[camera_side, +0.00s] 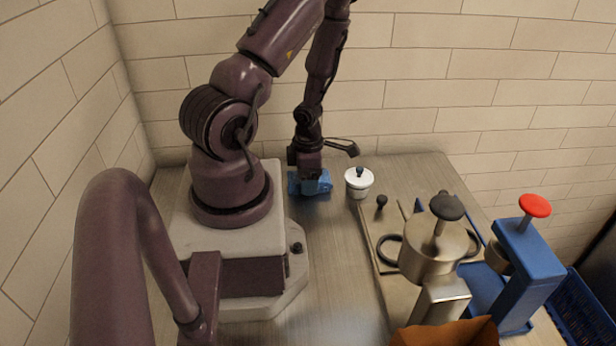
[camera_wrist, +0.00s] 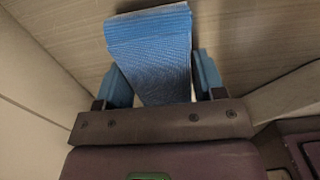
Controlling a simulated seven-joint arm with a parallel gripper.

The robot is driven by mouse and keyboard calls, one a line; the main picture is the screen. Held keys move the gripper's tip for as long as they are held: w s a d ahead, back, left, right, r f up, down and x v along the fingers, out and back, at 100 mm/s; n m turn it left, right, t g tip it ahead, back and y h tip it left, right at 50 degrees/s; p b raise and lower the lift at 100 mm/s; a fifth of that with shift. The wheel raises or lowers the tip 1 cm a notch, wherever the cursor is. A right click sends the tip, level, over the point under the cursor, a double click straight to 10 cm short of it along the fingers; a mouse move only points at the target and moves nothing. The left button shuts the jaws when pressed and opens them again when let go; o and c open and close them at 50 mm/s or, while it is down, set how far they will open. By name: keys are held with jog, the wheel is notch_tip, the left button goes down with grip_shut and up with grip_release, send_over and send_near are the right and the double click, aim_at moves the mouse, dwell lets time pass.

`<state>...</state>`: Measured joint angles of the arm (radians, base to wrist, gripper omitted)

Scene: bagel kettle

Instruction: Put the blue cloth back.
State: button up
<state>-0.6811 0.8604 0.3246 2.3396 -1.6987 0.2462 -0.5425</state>
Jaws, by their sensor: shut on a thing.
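The blue cloth (camera_side: 297,184) is at the back of the table, beside my base and left of a small white pot. In the wrist view the blue cloth (camera_wrist: 150,45) looks like a folded, textured pad, reaching from between the fingers out past their tips. My gripper (camera_side: 311,186) points down and is shut on the cloth. In the wrist view my gripper (camera_wrist: 162,76) has one bluish finger on each side of the cloth. The cloth is low over the table; I cannot tell whether it touches the wood. The gripper partly hides it in the side view.
The white lidded pot (camera_side: 359,184) stands close right of my gripper. Farther right are a steel vessel (camera_side: 432,252) with a black knob and a blue stand (camera_side: 527,262) with a red knob. A blue crate (camera_side: 578,312) is at lower right. The table's front middle (camera_side: 335,270) is clear.

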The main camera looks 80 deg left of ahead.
jog(key=shift+f, duration=0.15)
jog(key=o, duration=0.9)
